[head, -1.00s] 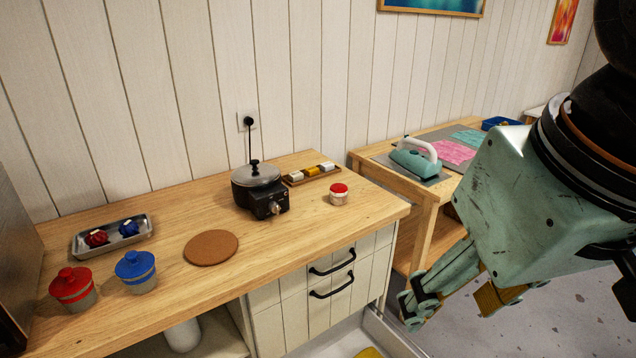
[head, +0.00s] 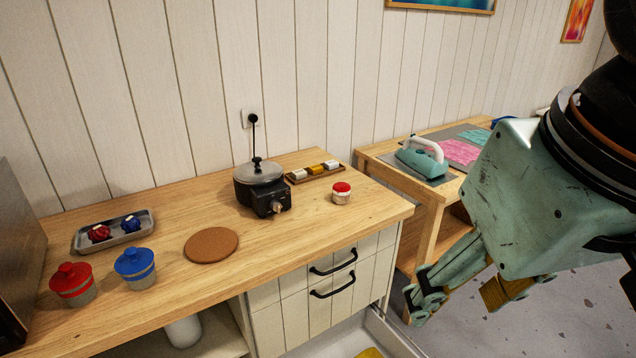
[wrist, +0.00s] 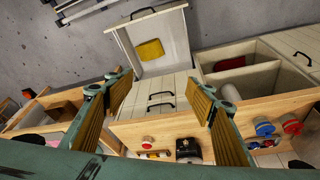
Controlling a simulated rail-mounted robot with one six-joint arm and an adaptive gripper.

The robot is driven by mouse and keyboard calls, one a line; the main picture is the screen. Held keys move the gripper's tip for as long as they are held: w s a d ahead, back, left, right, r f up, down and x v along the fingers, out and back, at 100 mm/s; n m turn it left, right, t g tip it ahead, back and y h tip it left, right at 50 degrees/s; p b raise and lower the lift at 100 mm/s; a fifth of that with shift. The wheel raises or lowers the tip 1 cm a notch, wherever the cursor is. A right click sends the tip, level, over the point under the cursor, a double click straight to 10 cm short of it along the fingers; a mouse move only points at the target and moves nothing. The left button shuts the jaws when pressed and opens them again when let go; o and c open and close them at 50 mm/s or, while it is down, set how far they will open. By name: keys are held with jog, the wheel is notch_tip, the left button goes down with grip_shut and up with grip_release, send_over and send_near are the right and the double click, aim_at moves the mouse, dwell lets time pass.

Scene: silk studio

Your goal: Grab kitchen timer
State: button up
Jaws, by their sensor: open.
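A small round white pot-like item with a red top, probably the kitchen timer (head: 341,193), stands on the wooden counter (head: 300,228) near its right end. It also shows in the wrist view (wrist: 147,141), beyond the left finger's inner side. My gripper (head: 458,298) hangs at the right of the head view, in front of the counter's right end and apart from the item. In the wrist view its two fingers (wrist: 158,88) are spread wide with nothing between them.
A black heater pot (head: 262,186) with a lid and cord stands left of the item. A small wooden tray (head: 313,174) with spools is behind. Red (head: 73,284) and blue (head: 135,267) lidded jars stand at left, near a cork mat (head: 211,245). A lower drawer (wrist: 150,40) is open.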

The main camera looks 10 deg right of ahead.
jog(key=w+r+n+g+p, duration=0.1)
jog(key=w+r+n+p, duration=0.2)
jog(key=w, duration=0.6)
jog(key=w+r+n+p, duration=0.1)
jog(key=w+r+p, duration=0.2)
jog(key=w+r, duration=0.45)
jog(key=n+g+p, duration=0.3)
jog(key=n+p, duration=0.7)
jog(key=p, duration=0.8)
send_over(341, 185)
notch_tip(341, 185, down, 21)
jog(key=shift+d, duration=0.1)
jog(key=shift+f+p, duration=0.3)
jog(key=shift+f, duration=3.95)
jog(key=shift+f, duration=0.1)
